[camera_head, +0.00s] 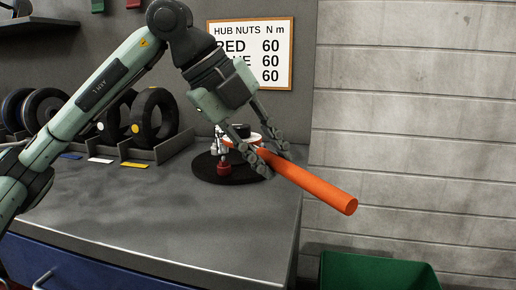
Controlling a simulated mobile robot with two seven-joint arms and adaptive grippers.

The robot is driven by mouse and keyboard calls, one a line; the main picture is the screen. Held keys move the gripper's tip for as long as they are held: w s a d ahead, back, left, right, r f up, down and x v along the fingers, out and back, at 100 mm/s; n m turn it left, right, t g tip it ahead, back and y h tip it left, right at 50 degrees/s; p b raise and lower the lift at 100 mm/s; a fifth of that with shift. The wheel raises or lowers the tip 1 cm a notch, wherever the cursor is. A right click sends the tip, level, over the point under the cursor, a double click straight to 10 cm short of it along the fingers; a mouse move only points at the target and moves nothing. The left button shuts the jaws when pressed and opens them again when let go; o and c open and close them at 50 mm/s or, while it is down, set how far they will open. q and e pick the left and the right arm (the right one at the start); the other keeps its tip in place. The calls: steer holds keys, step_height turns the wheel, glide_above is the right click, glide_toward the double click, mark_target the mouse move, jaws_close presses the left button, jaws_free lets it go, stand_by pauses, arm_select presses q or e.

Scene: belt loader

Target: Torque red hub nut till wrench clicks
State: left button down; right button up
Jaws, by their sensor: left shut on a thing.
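My left gripper (268,156) comes in from the upper left and is shut on the wrench's orange handle (312,183). The handle points toward the lower right, past the bench's right edge. The wrench's head end is near the hub and partly hidden behind my fingers. A red nut or socket-like part (224,168) shows low on a dark round base (238,178) on the bench. I cannot tell whether the wrench is seated on it. My right gripper is not in view.
A grey bench (180,215) has blue drawers below. Several tyres (154,115) stand in a rack at the back left, with coloured tags before them. A wall sign (250,30) reads "HUB NUTS N m", with RED 60. A green bin (378,270) stands at lower right.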

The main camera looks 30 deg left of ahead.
arm_select(q)
steer(key=w+d+n+t+y+p, duration=0.1)
steer(key=w+d+n+y, duration=0.1)
steer(key=w, duration=0.5)
steer(key=shift+w+d+f+n+t, duration=0.4)
steer(key=shift+d+n, duration=0.3)
steer(key=shift+n, duration=0.6)
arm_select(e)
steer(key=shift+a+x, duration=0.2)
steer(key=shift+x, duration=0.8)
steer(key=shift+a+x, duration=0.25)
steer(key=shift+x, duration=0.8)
arm_select(q)
steer(key=shift+f, duration=0.1)
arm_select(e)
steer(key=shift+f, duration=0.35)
arm_select(q)
steer(key=shift+s+f+b, duration=0.1)
steer(key=shift+f+b, duration=1)
steer(key=shift+f, duration=0.05)
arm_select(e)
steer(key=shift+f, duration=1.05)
arm_select(q)
steer(key=shift+s+a+m+b, duration=0.2)
steer(key=shift+s+m+b, duration=0.3)
steer(key=shift+s, duration=0.4)
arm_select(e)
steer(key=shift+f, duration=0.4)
